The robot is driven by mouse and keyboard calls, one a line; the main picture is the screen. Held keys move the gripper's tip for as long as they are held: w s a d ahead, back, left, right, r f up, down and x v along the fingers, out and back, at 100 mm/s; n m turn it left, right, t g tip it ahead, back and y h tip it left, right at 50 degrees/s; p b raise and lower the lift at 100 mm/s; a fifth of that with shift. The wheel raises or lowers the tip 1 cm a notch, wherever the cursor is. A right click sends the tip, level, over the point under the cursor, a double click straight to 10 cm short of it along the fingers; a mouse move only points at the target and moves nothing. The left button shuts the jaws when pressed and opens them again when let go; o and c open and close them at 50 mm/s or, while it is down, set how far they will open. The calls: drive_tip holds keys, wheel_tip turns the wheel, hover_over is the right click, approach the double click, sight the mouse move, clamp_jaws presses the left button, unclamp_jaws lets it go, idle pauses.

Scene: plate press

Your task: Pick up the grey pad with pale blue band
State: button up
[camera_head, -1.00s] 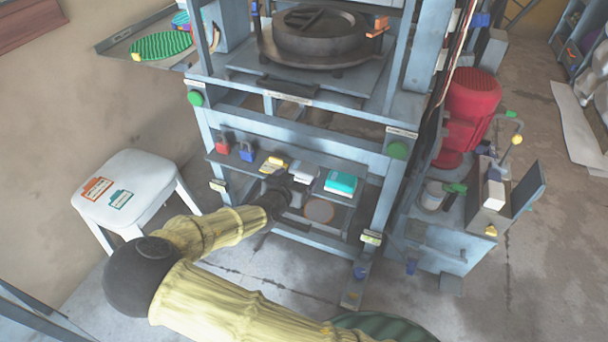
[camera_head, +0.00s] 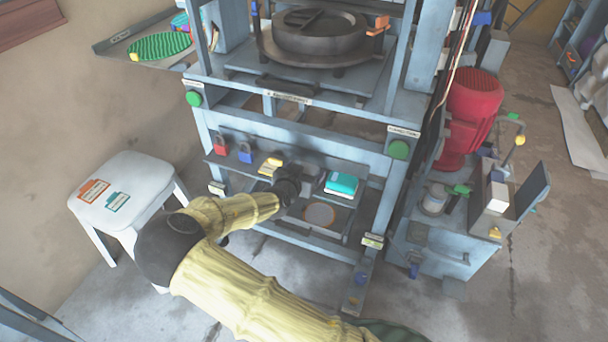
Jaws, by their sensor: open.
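My gripper (camera_head: 294,173), dark, is at the lower shelf of the blue press frame, between a yellow-topped pad (camera_head: 271,166) on its left and a teal pad (camera_head: 341,184) on its right. The fingertips point away from the camera and are hard to make out; the gripper is open. The grey pad with the pale blue band cannot be made out now. The gripper covers the spot between the yellow-topped and teal pads, where a pale grey pad showed earlier. Whether the fingers touch it cannot be seen.
A red padlock (camera_head: 221,145) and a blue padlock (camera_head: 246,152) are on the shelf's left part. A round disc (camera_head: 320,214) lies below the shelf. A white stool (camera_head: 125,187) stands left, a red motor (camera_head: 468,115) right. The press frame (camera_head: 291,134) crosses above the shelf.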

idle(0.4)
drive_tip(key=c, duration=0.6)
drive_tip(key=shift+c, duration=0.2)
wheel_tip(320, 180, up, 10)
drive_tip(key=p, duration=0.3)
